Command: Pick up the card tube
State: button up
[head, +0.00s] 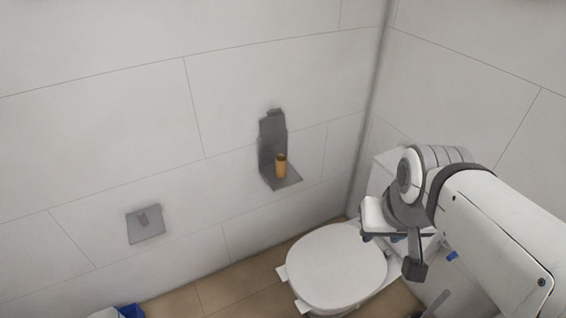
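The card tube (281,166) is a small tan-brown cylinder. It stands upright on the ledge of a grey wall holder (268,139), its open top dark. My gripper (396,252) is at the right of the head view, above the right side of the toilet. It is well to the right of the tube and lower in the picture, apart from it. Its dark finger parts are partly hidden by the wrist, so I cannot tell how far they are open. I see nothing held in it.
A white toilet with its lid down (336,268) stands below and right of the holder. A grey plate (145,224) is on the tiled wall at left. A blue and white object (130,311) shows at the bottom edge. The space before the holder looks clear.

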aim_at(281, 160)
jog(key=z, duration=0.25)
jog(key=k, duration=0.35)
jog(key=u, duration=1.6)
jog(key=i, duration=2.1)
jog(key=z, duration=2.1)
